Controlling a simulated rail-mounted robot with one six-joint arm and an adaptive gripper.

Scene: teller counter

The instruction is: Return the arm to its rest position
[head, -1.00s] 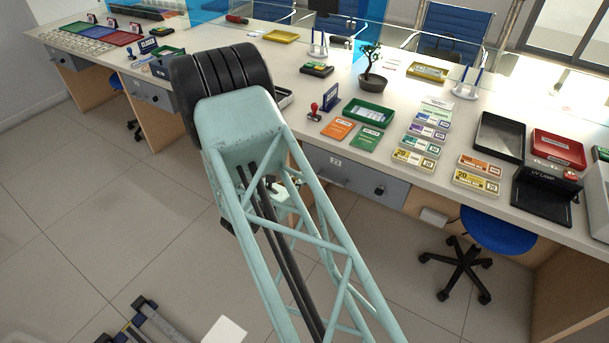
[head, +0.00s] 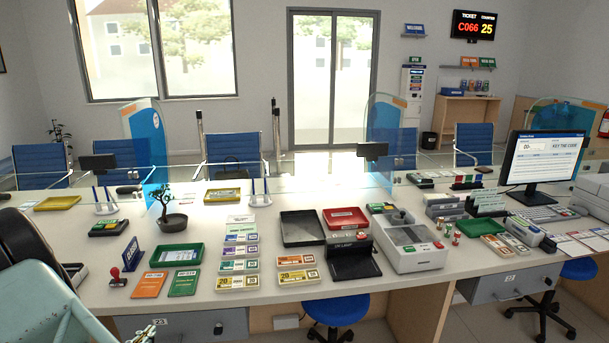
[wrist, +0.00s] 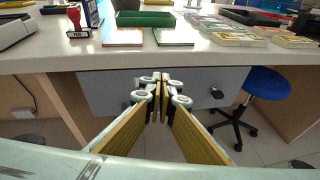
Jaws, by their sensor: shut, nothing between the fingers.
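My gripper (wrist: 161,92) is shut and empty in the wrist view, its fingers together, in front of the grey drawer front (wrist: 205,90) below the counter edge. In the head view only a small part of it shows at the bottom left, near the drawer numbered 23 (head: 205,325). My pale green arm and its dark joint fill the lower left corner of the head view; the rest of the arm is out of frame.
The white counter (head: 390,290) holds a green tray (head: 180,254), a red stamp (head: 116,276), orange and green booklets, banknote stacks (head: 240,266), a black tray (head: 302,228) and a bonsai (head: 172,221). A blue stool (head: 336,309) stands below. The floor in front is mostly out of view.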

